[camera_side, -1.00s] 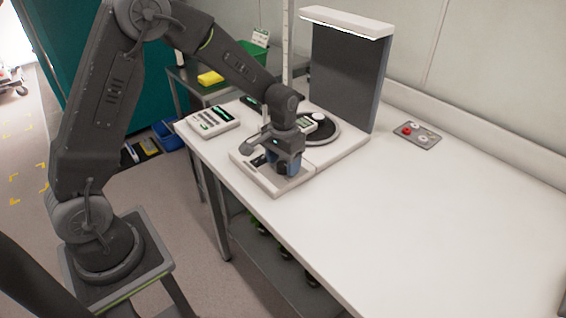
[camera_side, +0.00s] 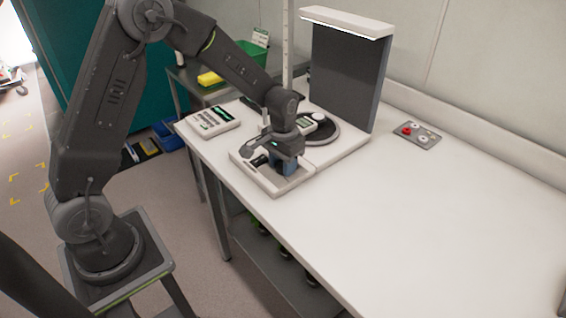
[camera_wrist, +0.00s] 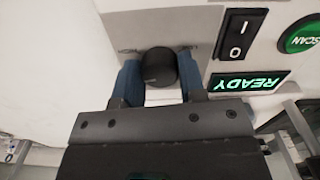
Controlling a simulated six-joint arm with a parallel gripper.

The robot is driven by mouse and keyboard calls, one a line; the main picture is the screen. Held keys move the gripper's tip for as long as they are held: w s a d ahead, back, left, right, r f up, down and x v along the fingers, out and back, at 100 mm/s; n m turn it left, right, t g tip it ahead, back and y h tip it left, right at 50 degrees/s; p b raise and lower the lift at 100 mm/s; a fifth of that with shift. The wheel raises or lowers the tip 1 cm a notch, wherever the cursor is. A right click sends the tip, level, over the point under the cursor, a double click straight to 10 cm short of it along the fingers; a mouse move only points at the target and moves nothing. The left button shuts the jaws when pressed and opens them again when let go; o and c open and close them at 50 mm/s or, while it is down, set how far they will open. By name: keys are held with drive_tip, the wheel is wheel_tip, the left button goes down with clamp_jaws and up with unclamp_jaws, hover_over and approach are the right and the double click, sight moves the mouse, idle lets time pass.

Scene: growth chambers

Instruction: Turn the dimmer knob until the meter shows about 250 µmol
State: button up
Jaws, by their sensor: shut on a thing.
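A round black knob (camera_wrist: 159,66) sits on a white panel (camera_wrist: 205,15) in the wrist view. My gripper (camera_side: 285,163) is low over the white control box (camera_side: 279,187) in the side view. In the wrist view its two blue fingers are shut on the black knob, one on each side. In the side view the gripper hides the knob.
Beside the knob are a black rocker switch (camera_wrist: 236,34), a lit READY display (camera_wrist: 249,81) and a green SCAN button (camera_wrist: 302,36). A keypad device (camera_side: 212,121) stands at the left bench edge. A dark upright panel (camera_side: 345,75) rises behind.

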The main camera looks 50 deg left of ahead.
drive_tip(key=shift+n, duration=0.3)
drive_tip(key=n, duration=0.4)
drive_tip(key=shift+n, duration=2.4)
drive_tip(key=o, duration=0.9)
wheel_tip(320, 180, up, 14)
drive_tip(key=shift+f, duration=0.1)
